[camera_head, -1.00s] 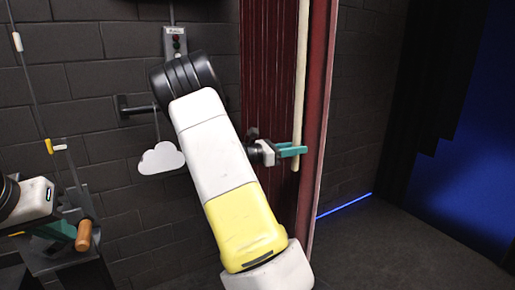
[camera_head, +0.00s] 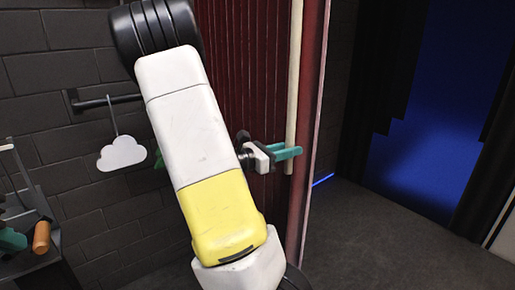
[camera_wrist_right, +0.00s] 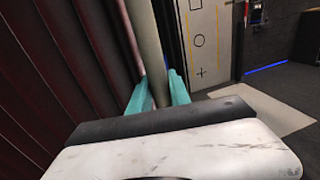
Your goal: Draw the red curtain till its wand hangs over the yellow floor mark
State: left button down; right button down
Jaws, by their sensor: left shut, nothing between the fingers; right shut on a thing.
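The red curtain (camera_head: 238,85) hangs in pleats in the middle of the head view and fills the left of the right wrist view (camera_wrist_right: 45,75). Its cream wand (camera_head: 295,70) hangs upright near the curtain's right edge. My right gripper (camera_head: 298,152) is shut on the wand, its teal fingers on either side of it; the right wrist view shows the wand (camera_wrist_right: 148,45) between them. I see no yellow floor mark in either view.
A white cloud tag (camera_head: 121,154) hangs from a black wall bracket (camera_head: 105,102). Dark open floor (camera_head: 375,240) lies right of the curtain. The wrist view shows a marked white panel (camera_wrist_right: 208,40) and a pale floor patch (camera_wrist_right: 268,108).

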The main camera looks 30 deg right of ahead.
jog(key=c, duration=1.2)
grip_release()
jog(key=w+a, duration=0.1)
jog(key=a, duration=0.6)
jog(key=shift+a, duration=0.4)
